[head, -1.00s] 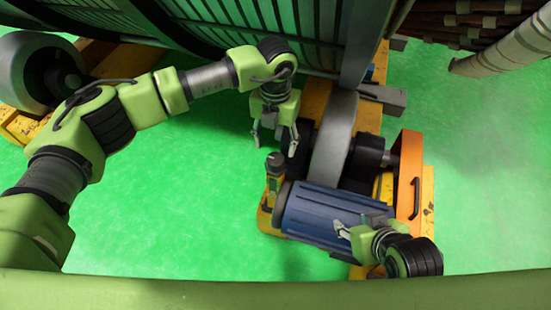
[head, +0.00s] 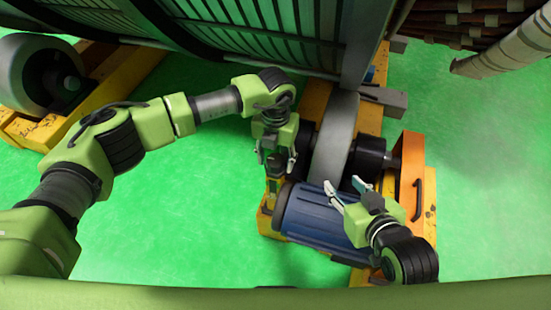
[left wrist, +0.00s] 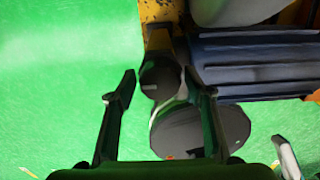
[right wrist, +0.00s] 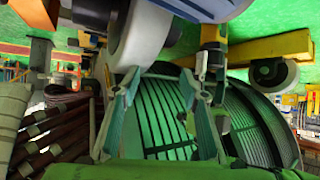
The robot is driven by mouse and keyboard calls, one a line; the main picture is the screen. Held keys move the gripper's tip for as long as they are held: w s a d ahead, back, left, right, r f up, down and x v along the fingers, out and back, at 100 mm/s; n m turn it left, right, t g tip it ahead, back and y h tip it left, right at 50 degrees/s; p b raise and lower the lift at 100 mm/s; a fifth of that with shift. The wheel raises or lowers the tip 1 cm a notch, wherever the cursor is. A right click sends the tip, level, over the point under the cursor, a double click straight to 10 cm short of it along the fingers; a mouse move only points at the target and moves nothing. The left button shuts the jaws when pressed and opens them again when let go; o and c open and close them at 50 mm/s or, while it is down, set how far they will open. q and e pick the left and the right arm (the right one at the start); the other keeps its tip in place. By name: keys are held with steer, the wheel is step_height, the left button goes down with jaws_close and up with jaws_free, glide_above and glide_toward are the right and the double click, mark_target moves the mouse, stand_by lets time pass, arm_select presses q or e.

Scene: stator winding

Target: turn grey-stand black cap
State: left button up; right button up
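In the left wrist view a wide black cap (left wrist: 215,125) tops a light grey stand (left wrist: 166,108). A darker collar (left wrist: 158,80) and a yellow base (left wrist: 156,38) lie behind it. My left gripper (left wrist: 160,88) is open with its fingers apart, and the right-hand finger covers part of the cap. Contact cannot be told. In the head view my left gripper (head: 276,160) is over the post and mostly hides it. My right gripper (head: 343,185) is open and empty above the blue motor (head: 315,222); its spread fingers also show in the right wrist view (right wrist: 158,75).
A grey wheel (head: 335,130) and an orange panel (head: 408,178) stand beside the motor on a yellow frame. The large green coil structure (head: 270,35) rises behind my left gripper. Green floor (head: 190,220) is clear to the left.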

arm_select(q)
steer(key=c, duration=0.7)
